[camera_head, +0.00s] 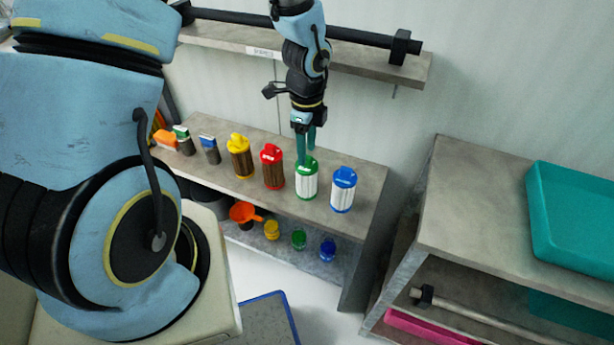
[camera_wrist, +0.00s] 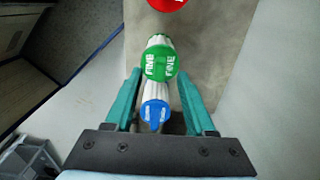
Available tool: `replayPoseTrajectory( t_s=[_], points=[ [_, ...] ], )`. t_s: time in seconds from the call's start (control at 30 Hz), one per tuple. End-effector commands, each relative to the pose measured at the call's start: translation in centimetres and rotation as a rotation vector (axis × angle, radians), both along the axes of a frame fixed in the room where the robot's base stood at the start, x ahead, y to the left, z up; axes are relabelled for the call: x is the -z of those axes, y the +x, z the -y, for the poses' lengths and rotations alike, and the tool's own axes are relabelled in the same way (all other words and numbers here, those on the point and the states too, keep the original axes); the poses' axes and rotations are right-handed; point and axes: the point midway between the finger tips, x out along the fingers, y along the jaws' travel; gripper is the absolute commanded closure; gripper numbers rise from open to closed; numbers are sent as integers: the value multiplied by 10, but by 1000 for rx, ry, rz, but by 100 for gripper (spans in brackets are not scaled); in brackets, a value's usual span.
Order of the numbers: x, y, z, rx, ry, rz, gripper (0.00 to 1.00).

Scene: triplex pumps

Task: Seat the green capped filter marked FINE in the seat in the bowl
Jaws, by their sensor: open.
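The green capped filter (camera_head: 306,184) stands upright on the grey shelf top, white and pleated, between a red capped and a blue capped filter. Its cap (camera_wrist: 160,62), marked FINE, shows in the wrist view. My gripper (camera_head: 306,153) is open and empty, pointing down with its teal fingers at or just above the green cap. I cannot tell whether they touch it. In the wrist view, the green cap lies just beyond the fingertips (camera_wrist: 159,74) and the blue cap (camera_wrist: 156,113) appears between the fingers. I cannot make out the bowl with the seat.
The red (camera_head: 272,168), yellow (camera_head: 240,157) and blue (camera_head: 343,190) capped filters stand close by in a row. Small yellow, green and blue items and an orange funnel (camera_head: 243,213) are on the lower shelf. A wall rail (camera_head: 350,36) is behind my arm. A teal tray (camera_head: 575,215) is right.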

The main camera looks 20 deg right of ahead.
Motion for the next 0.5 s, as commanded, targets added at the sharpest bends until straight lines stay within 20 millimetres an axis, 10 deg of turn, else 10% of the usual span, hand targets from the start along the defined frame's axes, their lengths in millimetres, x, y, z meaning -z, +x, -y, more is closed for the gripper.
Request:
replayPoseTrajectory(
  t_s=[0.5],
  points=[
    [19, 0, 0, -1, -1, 1, 54]
  ],
)
